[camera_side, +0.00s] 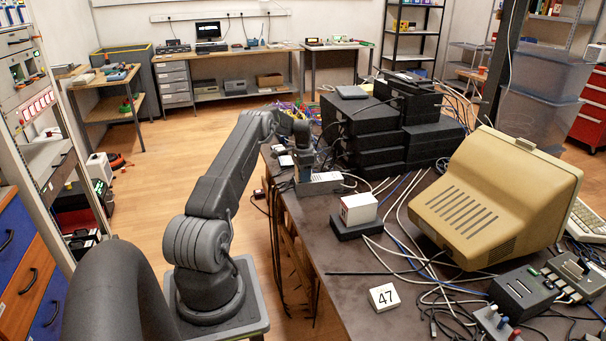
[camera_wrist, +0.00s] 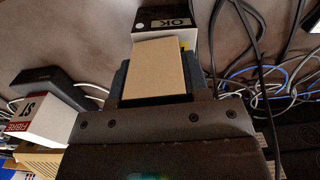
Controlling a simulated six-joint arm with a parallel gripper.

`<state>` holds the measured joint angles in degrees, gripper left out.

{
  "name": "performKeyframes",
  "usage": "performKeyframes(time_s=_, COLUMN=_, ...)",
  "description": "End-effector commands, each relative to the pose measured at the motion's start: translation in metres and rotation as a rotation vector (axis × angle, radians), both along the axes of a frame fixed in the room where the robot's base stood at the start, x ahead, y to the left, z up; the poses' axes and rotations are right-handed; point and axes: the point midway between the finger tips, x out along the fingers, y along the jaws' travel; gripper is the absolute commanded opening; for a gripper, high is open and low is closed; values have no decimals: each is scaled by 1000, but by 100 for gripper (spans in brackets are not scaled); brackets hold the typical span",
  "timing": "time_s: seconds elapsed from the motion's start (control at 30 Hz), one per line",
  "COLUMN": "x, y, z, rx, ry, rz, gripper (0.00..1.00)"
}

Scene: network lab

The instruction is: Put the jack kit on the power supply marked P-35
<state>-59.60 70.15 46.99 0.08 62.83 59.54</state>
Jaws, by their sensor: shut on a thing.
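My gripper (camera_side: 303,160) is at the left edge of the dark table. In the wrist view, its jaws are shut on a tan-topped box (camera_wrist: 160,70). This appears to be the jack kit, though I can read no name on it. In the side view, a white-topped box (camera_side: 325,178) shows low beside my gripper. I can read no P-35 mark on any device, so I cannot tell which one is that power supply.
A white fibre box (camera_side: 358,208), also in the wrist view (camera_wrist: 40,122), sits on a flat dark device (camera_side: 356,229). Stacked black units (camera_side: 375,155) stand behind.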

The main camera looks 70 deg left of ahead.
Motion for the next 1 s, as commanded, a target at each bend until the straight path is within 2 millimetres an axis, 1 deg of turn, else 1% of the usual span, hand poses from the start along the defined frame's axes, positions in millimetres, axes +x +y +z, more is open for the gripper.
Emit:
performKeyframes(time_s=0.17, x=0, y=0, z=-2, rx=0, ry=0, rz=0, gripper=16)
performKeyframes(time_s=0.2, x=0, y=0, z=-3, rx=0, ry=0, rz=0, gripper=44)
performKeyframes(time_s=0.43, x=0, y=0, z=-3, rx=-1, ry=0, rz=0, gripper=66)
performKeyframes(time_s=0.47, x=0, y=0, z=-3, rx=-1, ry=0, rz=0, gripper=68)
performKeyframes(time_s=0.67, x=0, y=0, z=-2, rx=-1, ry=0, rz=0, gripper=68)
performKeyframes(time_s=0.77, x=0, y=0, z=2, rx=0, ry=0, rz=0, gripper=68)
performKeyframes(time_s=0.87, x=0, y=0, z=14, rx=1, ry=-1, rz=0, gripper=68)
performKeyframes(time_s=1.0, x=0, y=0, z=41, rx=2, ry=-1, rz=0, gripper=68)
